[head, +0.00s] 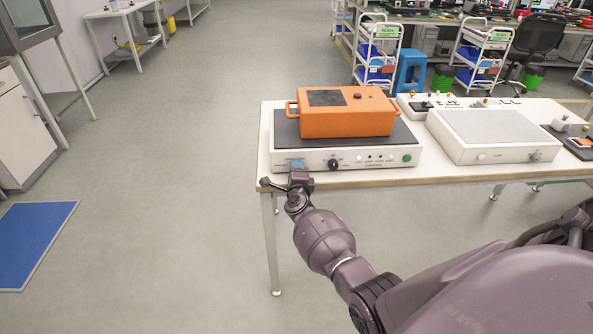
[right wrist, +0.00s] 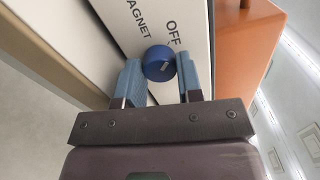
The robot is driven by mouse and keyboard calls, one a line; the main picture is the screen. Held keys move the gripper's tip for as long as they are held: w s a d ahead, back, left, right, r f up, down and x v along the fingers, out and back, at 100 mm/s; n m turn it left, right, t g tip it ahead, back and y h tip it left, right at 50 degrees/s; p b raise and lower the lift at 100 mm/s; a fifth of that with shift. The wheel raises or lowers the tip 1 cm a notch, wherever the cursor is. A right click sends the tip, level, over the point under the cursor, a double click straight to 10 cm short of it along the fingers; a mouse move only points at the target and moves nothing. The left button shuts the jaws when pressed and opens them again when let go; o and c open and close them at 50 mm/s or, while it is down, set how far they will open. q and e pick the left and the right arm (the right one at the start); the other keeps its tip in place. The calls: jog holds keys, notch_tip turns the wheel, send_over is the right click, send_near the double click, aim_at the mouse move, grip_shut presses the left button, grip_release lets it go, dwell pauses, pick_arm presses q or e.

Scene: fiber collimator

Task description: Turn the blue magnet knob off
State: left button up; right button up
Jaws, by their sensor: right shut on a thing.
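The blue magnet knob (right wrist: 158,64) sits on the white front panel (right wrist: 198,30) in the right wrist view, beside the printed words "OFF" and "MAGNET". My right gripper (right wrist: 160,82) has a finger on each side of the knob and is shut on it. In the head view my right gripper (head: 297,168) is at the left end of the front panel of the white unit (head: 375,162), and it hides the knob there. The knob's exact turn angle is hard to read. My left gripper is not in view.
An orange box (head: 368,123) with handles stands on the unit's dark top plate. A black knob (head: 333,164) and a green button (head: 407,157) are further right on the panel. Another white unit (head: 487,150) stands to the right on the table (head: 448,175).

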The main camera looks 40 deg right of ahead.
jog(key=o, duration=0.9)
jog(key=shift+s+a, duration=0.1)
